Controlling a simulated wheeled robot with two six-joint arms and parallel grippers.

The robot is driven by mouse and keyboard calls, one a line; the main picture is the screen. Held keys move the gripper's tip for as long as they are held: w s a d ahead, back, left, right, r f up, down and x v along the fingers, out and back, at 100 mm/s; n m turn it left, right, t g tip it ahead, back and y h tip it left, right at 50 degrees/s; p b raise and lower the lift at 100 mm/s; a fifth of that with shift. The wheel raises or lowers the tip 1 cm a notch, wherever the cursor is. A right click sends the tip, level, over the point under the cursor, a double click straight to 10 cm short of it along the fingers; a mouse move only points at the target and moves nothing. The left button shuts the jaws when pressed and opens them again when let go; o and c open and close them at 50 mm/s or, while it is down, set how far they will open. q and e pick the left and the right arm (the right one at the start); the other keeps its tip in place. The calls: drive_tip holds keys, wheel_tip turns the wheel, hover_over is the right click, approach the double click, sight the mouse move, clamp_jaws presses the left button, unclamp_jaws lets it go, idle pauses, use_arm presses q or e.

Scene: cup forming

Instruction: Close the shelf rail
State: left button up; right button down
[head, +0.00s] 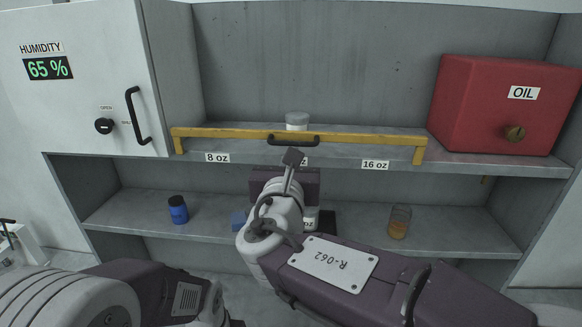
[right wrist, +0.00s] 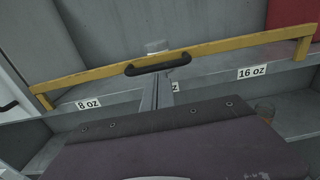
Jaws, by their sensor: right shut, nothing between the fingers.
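The yellow shelf rail (head: 225,132) runs across the front of the upper shelf, with a short leg at each end reaching down to the shelf edge. Its black handle (head: 293,140) is at the middle. The rail (right wrist: 220,46) and handle (right wrist: 158,64) also show in the right wrist view. My right gripper (head: 292,157) is shut and empty, just below the handle in the head view. In the right wrist view its fingers (right wrist: 164,88) point toward the handle; whether they touch it I cannot tell. My left gripper is out of view; its arm is at bottom left.
A white-lidded cup (head: 297,121) stands behind the rail. A red oil box (head: 482,100) stands at the shelf's right end. A cabinet door with a black handle (head: 138,116) is at left. A blue bottle (head: 178,210) and an amber-filled cup (head: 399,223) stand on the lower shelf (head: 450,239).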

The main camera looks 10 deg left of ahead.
drive_tip(key=shift+s+d+r, duration=0.1)
drive_tip(key=shift+r, duration=0.85)
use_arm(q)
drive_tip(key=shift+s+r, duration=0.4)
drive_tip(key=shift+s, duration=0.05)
use_arm(e)
drive_tip(key=shift+r, duration=0.2)
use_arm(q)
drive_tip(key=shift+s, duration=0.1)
use_arm(e)
drive_tip(key=shift+r, duration=0.3)
